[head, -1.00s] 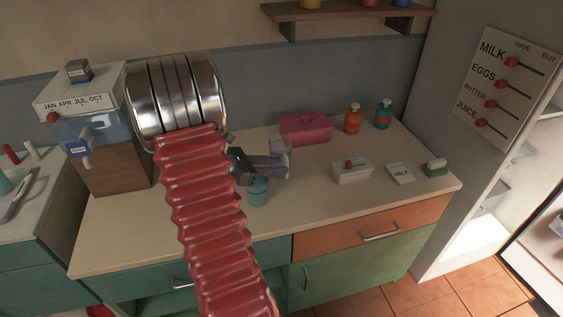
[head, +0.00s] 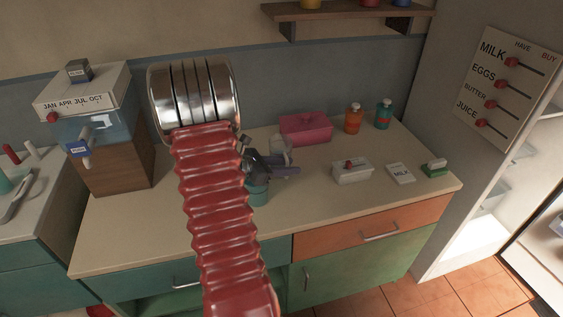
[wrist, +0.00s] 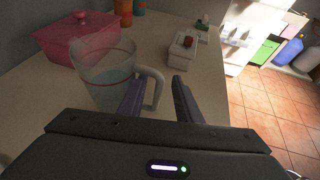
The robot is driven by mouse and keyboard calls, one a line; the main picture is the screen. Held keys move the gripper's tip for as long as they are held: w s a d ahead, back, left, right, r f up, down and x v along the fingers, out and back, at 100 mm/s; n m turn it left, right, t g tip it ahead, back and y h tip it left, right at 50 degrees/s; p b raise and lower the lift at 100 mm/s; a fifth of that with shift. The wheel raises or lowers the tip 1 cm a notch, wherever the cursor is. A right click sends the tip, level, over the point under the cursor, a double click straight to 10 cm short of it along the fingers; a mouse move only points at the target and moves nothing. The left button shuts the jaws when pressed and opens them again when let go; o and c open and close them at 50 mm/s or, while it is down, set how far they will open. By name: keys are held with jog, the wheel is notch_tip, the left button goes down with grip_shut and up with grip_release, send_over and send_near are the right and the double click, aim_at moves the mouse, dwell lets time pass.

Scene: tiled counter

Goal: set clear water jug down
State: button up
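The clear water jug (wrist: 102,75) stands upright on the counter (wrist: 35,105) at the left of the wrist view. It is see-through, with a red line round it and a pale handle (wrist: 153,84) on its right side. My gripper (wrist: 158,90) is open, its two dark fingers apart. The handle shows between them, with a gap to the right finger; whether the left finger touches it I cannot tell. In the head view, the jug (head: 281,152) is partly hidden behind my gripper (head: 283,168).
A teal cup (head: 258,193) stands just in front of my gripper. A pink box (head: 306,129) is behind the jug. The counter's front middle is clear.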

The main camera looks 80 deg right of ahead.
grip_shut()
dwell(0.3)
dwell(0.4)
